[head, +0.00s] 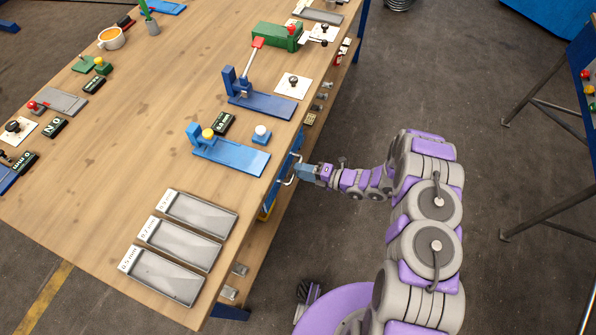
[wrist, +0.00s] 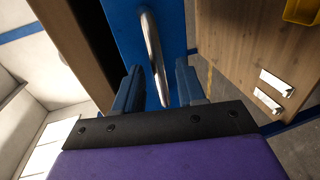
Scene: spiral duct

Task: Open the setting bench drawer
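The setting bench (head: 110,185) is a long wooden table at the left of the head view. Its drawer has a blue front (head: 296,143) under the right edge of the top, and the blue front fills the upper middle of the wrist view (wrist: 125,22). A curved metal handle (wrist: 153,50) stands out from it; it also shows in the head view (head: 289,181). My gripper (head: 301,172) is at the handle. In the wrist view its two blue fingers (wrist: 159,80) are apart, with the handle between them and visible gaps. Whether the drawer is slightly out is unclear.
Grey trays (head: 178,250), blue fixtures (head: 232,155) and a green box (head: 277,37) stand on the bench top. A lower wooden shelf (head: 245,258) runs beneath the edge. The grey floor (head: 520,190) right of my arm is clear up to another table's legs.

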